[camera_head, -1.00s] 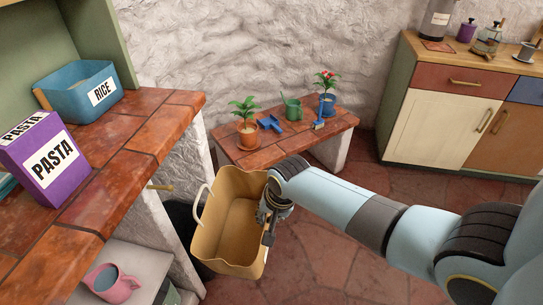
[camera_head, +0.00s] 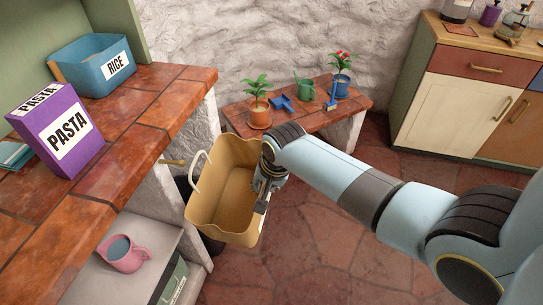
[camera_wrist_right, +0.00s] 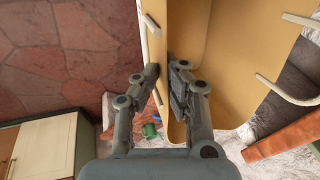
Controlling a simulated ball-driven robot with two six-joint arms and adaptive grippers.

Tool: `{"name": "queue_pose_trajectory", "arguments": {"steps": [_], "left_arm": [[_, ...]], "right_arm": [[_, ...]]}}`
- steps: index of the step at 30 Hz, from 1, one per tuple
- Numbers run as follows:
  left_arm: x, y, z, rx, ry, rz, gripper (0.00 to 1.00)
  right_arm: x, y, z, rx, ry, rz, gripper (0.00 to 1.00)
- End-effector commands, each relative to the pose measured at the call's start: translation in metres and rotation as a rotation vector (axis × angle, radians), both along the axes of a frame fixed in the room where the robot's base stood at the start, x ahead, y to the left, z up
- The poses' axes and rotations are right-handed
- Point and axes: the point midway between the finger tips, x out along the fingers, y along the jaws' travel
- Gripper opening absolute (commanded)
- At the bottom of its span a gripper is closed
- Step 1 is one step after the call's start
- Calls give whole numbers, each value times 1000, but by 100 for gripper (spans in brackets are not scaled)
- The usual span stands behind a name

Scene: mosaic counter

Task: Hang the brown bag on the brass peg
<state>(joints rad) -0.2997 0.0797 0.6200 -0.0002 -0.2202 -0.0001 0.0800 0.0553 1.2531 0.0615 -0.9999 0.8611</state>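The brown bag (camera_head: 232,185) is tan, open at the top and tilted, with one pale handle (camera_head: 197,168) on its left rim. My right gripper (camera_head: 263,197) is shut on the bag's right wall and holds it in the air. In the right wrist view the fingers (camera_wrist_right: 166,82) pinch the wall's edge beside a pale handle (camera_wrist_right: 151,25); the opposite handle (camera_wrist_right: 287,88) also shows. The brass peg (camera_head: 172,161) sticks out from the side of the tiled counter, just left of the left handle. I cannot tell whether they touch. My left gripper is out of view.
The tiled counter (camera_head: 110,180) carries a purple pasta box (camera_head: 60,130) and a blue rice bin (camera_head: 93,65). A low tiled bench (camera_head: 300,118) with plants stands behind the bag. Red floor lies open below.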

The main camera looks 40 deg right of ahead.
Motion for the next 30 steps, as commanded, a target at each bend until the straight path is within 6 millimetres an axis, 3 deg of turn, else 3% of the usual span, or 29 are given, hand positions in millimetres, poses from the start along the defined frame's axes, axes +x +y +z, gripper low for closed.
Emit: {"name": "queue_pose_trajectory", "arguments": {"steps": [30], "left_arm": [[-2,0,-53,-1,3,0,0]], "right_arm": [[52,40,-8,1,-1,0,0]]}}
